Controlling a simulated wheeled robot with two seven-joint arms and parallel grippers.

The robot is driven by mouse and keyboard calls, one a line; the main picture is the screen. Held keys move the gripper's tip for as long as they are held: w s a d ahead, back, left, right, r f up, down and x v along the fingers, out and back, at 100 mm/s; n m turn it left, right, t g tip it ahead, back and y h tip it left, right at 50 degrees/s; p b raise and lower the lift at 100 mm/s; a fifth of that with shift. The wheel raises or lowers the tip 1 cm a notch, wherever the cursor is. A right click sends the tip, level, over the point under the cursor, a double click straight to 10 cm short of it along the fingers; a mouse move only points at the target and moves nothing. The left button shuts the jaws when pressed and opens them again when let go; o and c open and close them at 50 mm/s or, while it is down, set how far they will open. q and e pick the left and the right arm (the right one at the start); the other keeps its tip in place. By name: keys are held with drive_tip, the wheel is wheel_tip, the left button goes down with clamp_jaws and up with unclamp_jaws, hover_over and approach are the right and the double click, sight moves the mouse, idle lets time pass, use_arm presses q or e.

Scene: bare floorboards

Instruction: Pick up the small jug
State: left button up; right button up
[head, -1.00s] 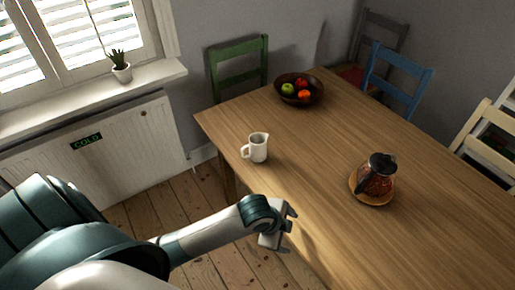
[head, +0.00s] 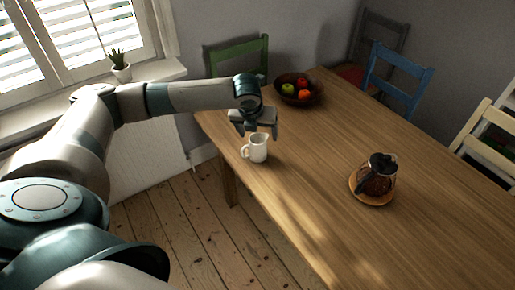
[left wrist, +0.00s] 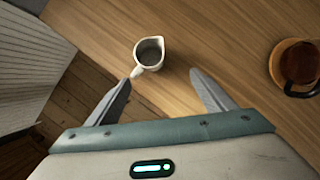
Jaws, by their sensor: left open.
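The small jug (head: 258,150) is white with a handle on its left side. It stands upright on the wooden table near the table's left edge. My left gripper (head: 255,134) is just above and behind the jug in the head view, open and empty. In the left wrist view the jug (left wrist: 149,54) stands beyond the two spread fingers of my left gripper (left wrist: 160,85), with its handle toward the left finger. No finger visibly touches it. My right gripper is not in view.
A glass coffee pot (head: 377,176) stands on a round wooden coaster (head: 369,200) to the right. A dark bowl (head: 299,99) of fruit is behind the jug. Chairs stand around the table (head: 330,150). The table's front stretch is clear.

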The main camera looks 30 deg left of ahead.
sight(257, 139)
use_arm(q)
drive_tip(key=a+r, duration=0.1)
drive_tip(key=a, duration=0.1)
drive_tip(key=shift+w+a+r+m, duration=0.2)
drive_tip(key=shift+a+r+m, duration=0.15)
drive_tip(key=shift+m, duration=0.05)
drive_tip(key=p+x, duration=0.3)
drive_tip(key=x, duration=0.8)
drive_tip(key=shift+w+a, duration=0.1)
drive_tip(key=shift+w, duration=0.05)
drive_tip(key=shift+w+a+f, duration=0.1)
drive_tip(key=shift+w+f, duration=0.05)
drive_tip(key=shift+f, duration=0.4)
drive_tip(key=shift+w+f+p, duration=0.3)
drive_tip(key=shift+p, duration=0.25)
drive_tip(key=shift+w+p+x, duration=0.25)
drive_tip(key=shift+p+x, duration=0.4)
drive_tip(key=shift+x, duration=1.5)
